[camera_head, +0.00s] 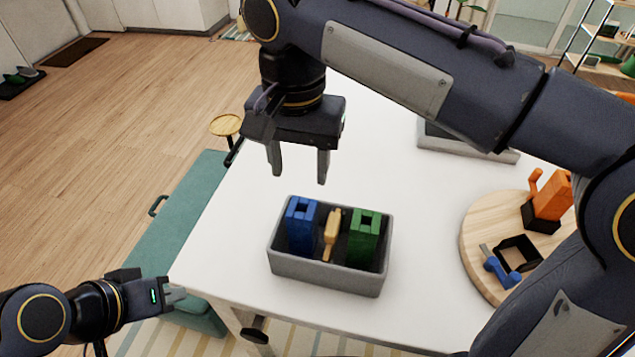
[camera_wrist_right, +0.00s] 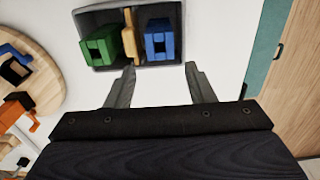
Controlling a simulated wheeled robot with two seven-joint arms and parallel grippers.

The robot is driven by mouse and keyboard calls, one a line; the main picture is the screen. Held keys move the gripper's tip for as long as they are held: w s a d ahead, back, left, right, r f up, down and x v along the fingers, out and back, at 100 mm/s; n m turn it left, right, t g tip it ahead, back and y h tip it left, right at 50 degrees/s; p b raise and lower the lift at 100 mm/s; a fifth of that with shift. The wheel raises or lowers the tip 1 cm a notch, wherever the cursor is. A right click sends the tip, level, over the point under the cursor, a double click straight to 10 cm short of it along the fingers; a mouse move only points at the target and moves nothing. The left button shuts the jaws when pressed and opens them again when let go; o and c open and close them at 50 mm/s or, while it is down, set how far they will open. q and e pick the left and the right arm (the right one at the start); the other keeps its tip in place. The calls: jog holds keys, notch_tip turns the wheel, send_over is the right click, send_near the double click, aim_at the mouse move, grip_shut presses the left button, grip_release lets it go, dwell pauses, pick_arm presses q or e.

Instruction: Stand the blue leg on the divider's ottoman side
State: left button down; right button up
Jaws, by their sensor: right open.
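A blue block-like leg (camera_head: 301,226) with a square hole in its top stands upright in the left part of a grey box (camera_head: 325,275), the side towards the teal ottoman (camera_head: 180,225). A tan piece (camera_head: 332,232) stands in the middle of the box, between the blue leg and a green block (camera_head: 363,237); I cannot tell if it is the divider. My right gripper (camera_head: 300,176) is open and empty, above the box's far side. In the right wrist view the blue leg (camera_wrist_right: 160,42) lies beyond the open fingers (camera_wrist_right: 160,70). My left gripper (camera_head: 174,296) is low beside the table's left corner, its opening unclear.
A round wooden board (camera_head: 475,245) at the right holds an orange piece (camera_head: 553,195), a dark open holder and a small blue piece (camera_head: 500,272). A grey tray (camera_head: 465,145) lies at the back. The white table (camera_head: 220,230) is bare left of the box.

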jog(key=s+d+f+n+t+y, duration=0.1)
jog(key=s+d+f+y, duration=0.15)
jog(key=d, duration=0.45)
jog(key=s+d+f+t+y, duration=0.1)
jog(key=d+f, duration=0.2)
jog(key=d, duration=0.5)
jog(key=s+d+f+t, duration=0.1)
jog(key=s+f, duration=0.1)
jog(key=s+d+f+t, duration=0.1)
jog(key=s+d+f, duration=0.1)
jog(key=s+f, duration=0.1)
jog(key=s+d+f+t, duration=0.1)
jog(key=s+d+f, duration=0.1)
jog(key=f, duration=0.1)
jog(key=shift+s+d+f+n, duration=0.25)
jog(key=shift+s+n, duration=0.15)
jog(key=shift+s+f+t, duration=0.25)
jog(key=shift+f+t, duration=0.05)
jog(key=shift+f, duration=0.15)
jog(key=shift+r, duration=0.2)
jog(key=shift+c, duration=0.4)
